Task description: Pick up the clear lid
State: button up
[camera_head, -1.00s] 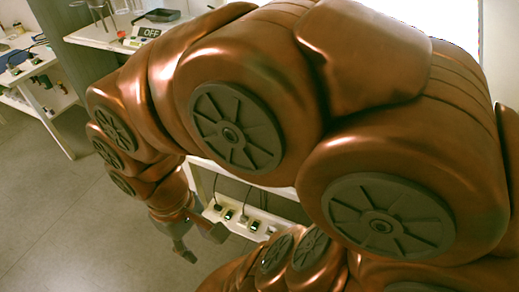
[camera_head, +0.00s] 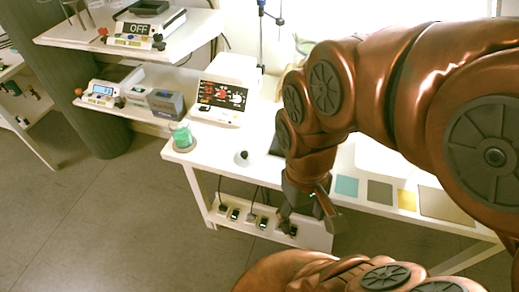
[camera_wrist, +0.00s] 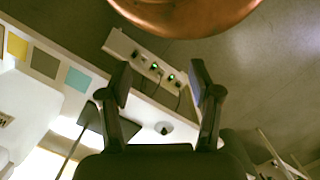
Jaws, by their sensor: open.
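I cannot make out the clear lid for sure. A small pale round thing with a dark top (camera_head: 242,158) stands near the front edge of the white table (camera_head: 215,150), and it may be the lid. It also shows between my fingers in the wrist view (camera_wrist: 163,128), well below them. A clear jar with green contents (camera_head: 181,137) stands at the table's left corner. My gripper (camera_head: 309,217) is open and empty, pointing down at the table's front edge, to the right of the pale thing. The wrist view shows both fingers (camera_wrist: 161,80) apart.
A white device with a coloured screen (camera_head: 222,96) stands behind. Teal (camera_head: 346,186), grey (camera_head: 380,192) and yellow (camera_head: 407,200) squares lie on the table to the right. A strip with plugs and cables (camera_head: 240,219) runs below the front edge. A shelf with devices (camera_head: 130,105) is at left.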

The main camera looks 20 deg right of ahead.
aim_at(244, 158)
jog(key=k, duration=1.3)
jog(key=u, duration=0.5)
jog(key=i, duration=0.6)
jog(key=u, duration=0.4)
jog(key=i, duration=1)
jog(key=z, duration=0.35)
